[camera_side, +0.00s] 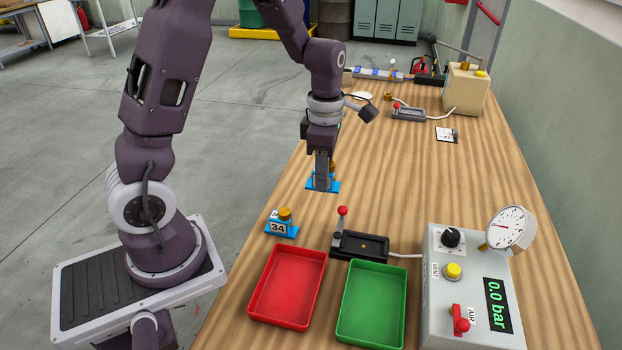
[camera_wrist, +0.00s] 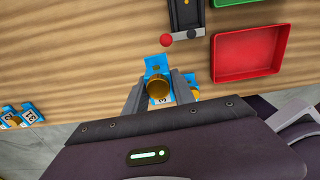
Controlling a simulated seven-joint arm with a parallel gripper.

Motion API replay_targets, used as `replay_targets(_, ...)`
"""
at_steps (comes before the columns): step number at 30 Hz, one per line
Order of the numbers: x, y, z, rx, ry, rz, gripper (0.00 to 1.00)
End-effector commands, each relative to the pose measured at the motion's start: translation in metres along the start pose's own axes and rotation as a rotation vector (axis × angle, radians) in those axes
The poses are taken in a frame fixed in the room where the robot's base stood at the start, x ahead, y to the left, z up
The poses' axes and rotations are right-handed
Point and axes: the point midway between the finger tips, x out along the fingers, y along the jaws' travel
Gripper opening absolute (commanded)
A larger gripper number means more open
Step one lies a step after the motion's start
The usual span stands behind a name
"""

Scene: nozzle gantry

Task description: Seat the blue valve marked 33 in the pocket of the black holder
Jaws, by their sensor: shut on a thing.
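A blue valve with a brass knob (camera_side: 333,187) is between the fingers of my gripper (camera_side: 322,184), which is shut on it. In the wrist view the valve (camera_wrist: 155,66) is between the fingertips; its label is partly hidden and only a 3 can be read. Its base looks at or close to the tabletop; I cannot tell whether it touches. The black holder (camera_side: 373,246) lies nearer the camera, with a red-balled lever upright at its left end and its pocket seemingly empty. The holder also shows in the wrist view (camera_wrist: 186,22).
A blue valve marked 34 (camera_side: 282,230) stands near the red tray (camera_side: 253,298). A green tray (camera_side: 346,325) and a gauge box (camera_side: 450,262) are beside it. Blue valves (camera_wrist: 28,116) show at the left in the wrist view. Another lever fixture (camera_side: 408,114) is farther back.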

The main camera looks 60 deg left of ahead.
Motion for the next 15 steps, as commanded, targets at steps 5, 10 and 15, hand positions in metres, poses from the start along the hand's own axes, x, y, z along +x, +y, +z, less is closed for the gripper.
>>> replay_targets(5,0.008,-0.038,0.061,0.032,0.002,0.000,0.00)
replay_targets(10,0.013,-0.069,0.097,0.042,0.001,0.002,0.00)
replay_targets(15,0.023,-0.075,0.102,0.038,0.002,0.000,0.00)
